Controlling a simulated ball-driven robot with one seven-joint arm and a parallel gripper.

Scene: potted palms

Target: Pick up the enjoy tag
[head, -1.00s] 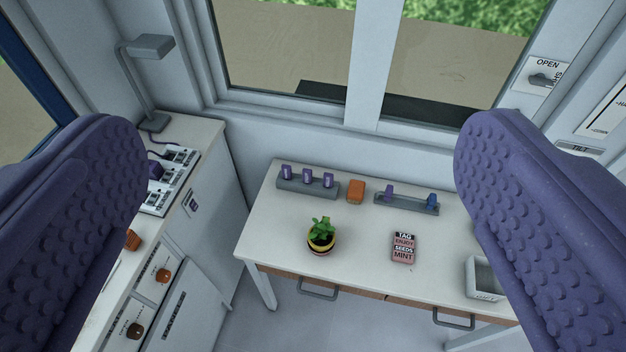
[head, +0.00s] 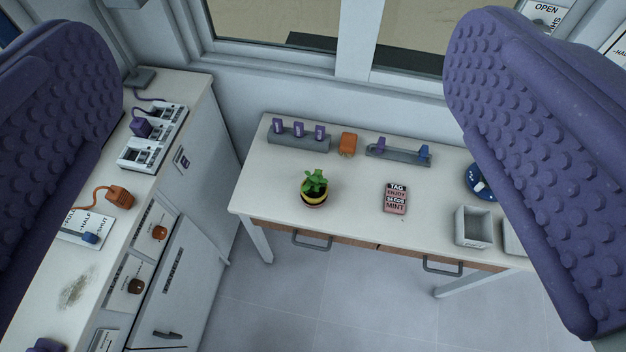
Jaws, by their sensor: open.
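The enjoy tag (head: 396,192) is a reddish strip marked ENJOY in a small board of stacked labels that also reads TAG, SEEDS and MINT. The board lies on the white table, right of the plant. My gripper (head: 285,90) shows as two purple, studded fingers at the left and right of the view. It is wide open and empty, with the board seen between the fingers and well away from them.
A potted plant (head: 314,188) stands left of the board. Behind are a grey rack (head: 300,139), an orange block (head: 347,144) and another rack (head: 398,153). A grey open box (head: 473,228) stands to the right. A counter (head: 195,100) with devices runs along the left.

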